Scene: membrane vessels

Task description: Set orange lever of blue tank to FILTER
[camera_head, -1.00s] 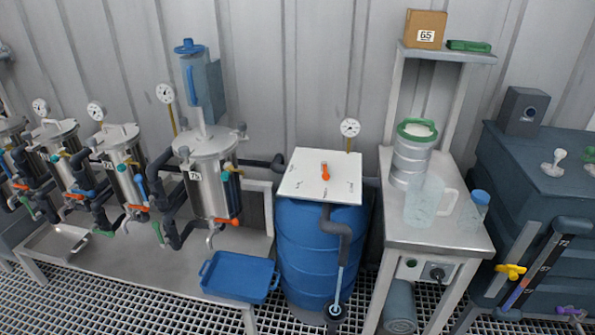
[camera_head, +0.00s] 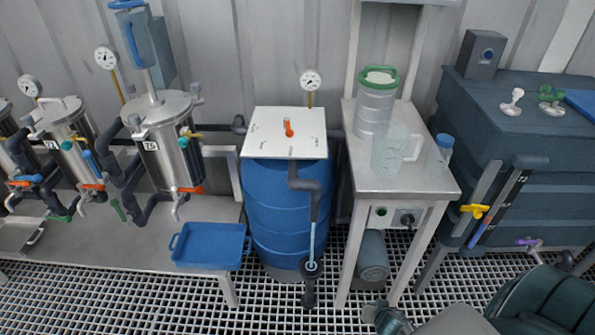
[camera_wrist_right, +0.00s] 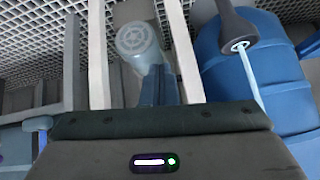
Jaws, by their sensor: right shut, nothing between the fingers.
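The blue tank (camera_head: 285,215) is a barrel with a white panel (camera_head: 262,145) on top, standing between the steel bench and the small table. The orange lever (camera_head: 288,128) stands on this panel; it points roughly away from me. The panel's small markings are too small to read. The tank also shows at the right of the right wrist view (camera_wrist_right: 265,75); the lever does not. My right gripper (camera_wrist_right: 158,82) is shut and empty, below and right of the tank in the head view, well away from the lever. My left gripper is not in view.
A grey pipe (camera_head: 303,184) runs down the tank's front. A blue tray (camera_head: 210,245) lies left of it. The small table (camera_head: 405,183) at right holds a clear jug (camera_head: 395,150), a green-rimmed canister (camera_head: 376,105) and a bottle (camera_head: 440,150). Steel vessels (camera_head: 172,155) stand at left.

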